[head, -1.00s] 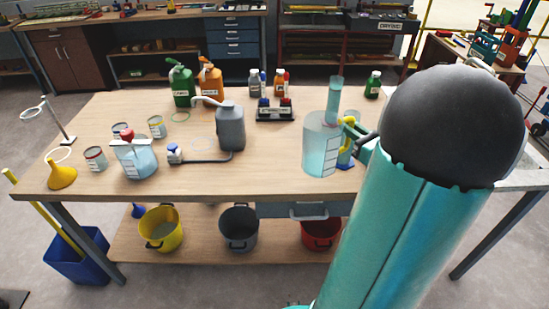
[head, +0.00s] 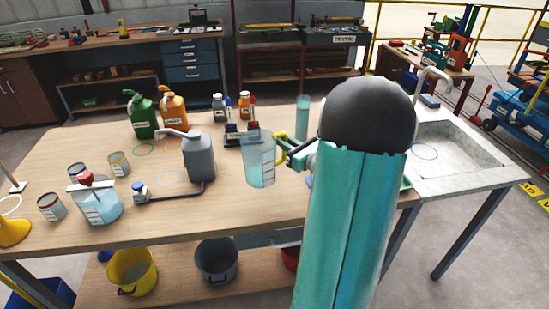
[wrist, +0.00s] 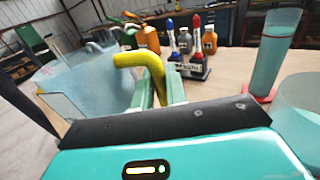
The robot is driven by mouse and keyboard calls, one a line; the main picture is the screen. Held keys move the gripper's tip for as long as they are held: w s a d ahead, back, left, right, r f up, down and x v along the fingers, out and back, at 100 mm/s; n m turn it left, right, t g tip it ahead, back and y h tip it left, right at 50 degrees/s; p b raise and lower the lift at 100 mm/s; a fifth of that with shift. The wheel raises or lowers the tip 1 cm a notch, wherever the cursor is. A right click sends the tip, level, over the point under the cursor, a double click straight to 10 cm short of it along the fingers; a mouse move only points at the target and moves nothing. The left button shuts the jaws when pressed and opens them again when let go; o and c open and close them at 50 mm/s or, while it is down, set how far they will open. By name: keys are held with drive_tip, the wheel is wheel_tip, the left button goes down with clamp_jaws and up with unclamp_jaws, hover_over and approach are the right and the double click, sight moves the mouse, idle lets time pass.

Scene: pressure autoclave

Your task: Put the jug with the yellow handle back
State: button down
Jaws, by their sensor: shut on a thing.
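The clear, bluish jug (head: 260,163) with a white label is near the middle of the bench, roughly upright. Its yellow handle (head: 282,148) faces right, towards my gripper (head: 292,151). My gripper is shut on this handle. In the wrist view the jug (wrist: 82,88) fills the left side, and the yellow handle (wrist: 145,65) shows at the gripper's green fingers (wrist: 150,93). I cannot tell whether the jug's base touches the bench top.
A grey can (head: 200,158) stands left of the jug, with a bottle rack (head: 238,134) behind. A tall cylinder (head: 303,118) stands behind right; a clear vessel (wrist: 303,112) shows at the wrist view's right edge. A sink (head: 455,150) is at right. Bare bench lies in front.

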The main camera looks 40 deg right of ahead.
drive_tip(key=w+f, duration=0.3)
drive_tip(key=f, duration=0.4)
drive_tip(key=shift+w+f, duration=0.4)
drive_tip(key=shift+d, duration=0.1)
drive_tip(key=c, duration=1.4)
unclamp_jaws()
drive_tip(key=shift+f, duration=0.15)
drive_tip(key=shift+c, duration=0.2)
